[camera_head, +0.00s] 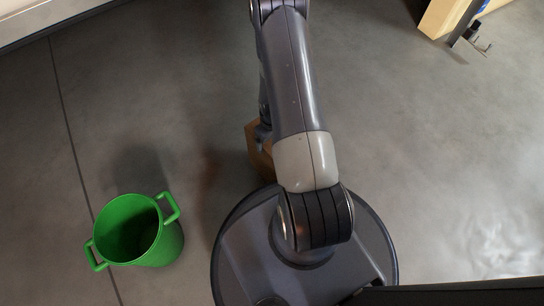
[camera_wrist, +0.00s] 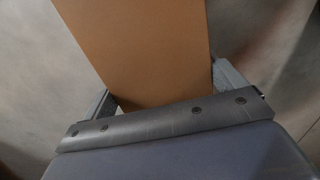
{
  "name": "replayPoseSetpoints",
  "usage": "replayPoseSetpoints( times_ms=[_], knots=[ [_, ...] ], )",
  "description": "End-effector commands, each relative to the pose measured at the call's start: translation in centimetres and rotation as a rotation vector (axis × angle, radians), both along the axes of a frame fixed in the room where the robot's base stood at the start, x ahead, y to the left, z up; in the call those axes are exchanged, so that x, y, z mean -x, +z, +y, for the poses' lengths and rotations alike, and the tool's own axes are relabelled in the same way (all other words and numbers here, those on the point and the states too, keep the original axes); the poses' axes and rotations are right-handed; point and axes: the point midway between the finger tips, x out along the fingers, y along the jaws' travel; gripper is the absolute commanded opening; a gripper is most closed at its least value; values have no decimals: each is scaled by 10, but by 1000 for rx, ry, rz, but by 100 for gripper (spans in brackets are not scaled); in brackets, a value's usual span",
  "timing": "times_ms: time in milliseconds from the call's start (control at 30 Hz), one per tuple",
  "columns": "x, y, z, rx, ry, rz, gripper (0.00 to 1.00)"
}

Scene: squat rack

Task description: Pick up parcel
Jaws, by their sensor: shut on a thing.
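The parcel is a plain brown box (camera_wrist: 145,45). In the wrist view it fills the upper middle and runs off the top edge. My gripper (camera_wrist: 165,88) is shut on it, with one grey finger at its left side and one at its right. In the head view a part of the parcel (camera_head: 252,149) shows left of my arm, and the arm hides the rest. Most of the gripper is hidden there too. I cannot tell whether the parcel touches the floor.
A green bucket (camera_head: 168,246) with two handles stands on the grey floor at the lower left. A light wooden piece (camera_head: 440,17) with a metal part is at the top right. A pale edge (camera_head: 40,18) crosses the top left. The floor to the right is clear.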

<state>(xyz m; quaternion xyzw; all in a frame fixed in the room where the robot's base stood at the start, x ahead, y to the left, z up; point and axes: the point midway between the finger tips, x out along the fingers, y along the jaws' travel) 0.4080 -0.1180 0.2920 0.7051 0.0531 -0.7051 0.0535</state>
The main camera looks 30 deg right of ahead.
Motion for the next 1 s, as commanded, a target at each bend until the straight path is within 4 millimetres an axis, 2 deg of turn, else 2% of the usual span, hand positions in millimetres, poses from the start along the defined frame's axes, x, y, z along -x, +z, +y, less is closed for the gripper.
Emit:
replayPoseSetpoints(
  times_ms=[33, 467, 667, 767, 867, 1000],
  knots=[
    [0, 0, 0, 0, 0, 0, 61],
    [0, 0, 0, 0, -1, 1, 26],
    [0, 1, 0, 0, 0, -1, 26],
    [-1, 8, 0, 1, 0, -2, 26],
    [-1, 22, 0, 1, 0, -3, 26],
    [-1, 51, 0, 1, 0, -4, 26]
  ],
)
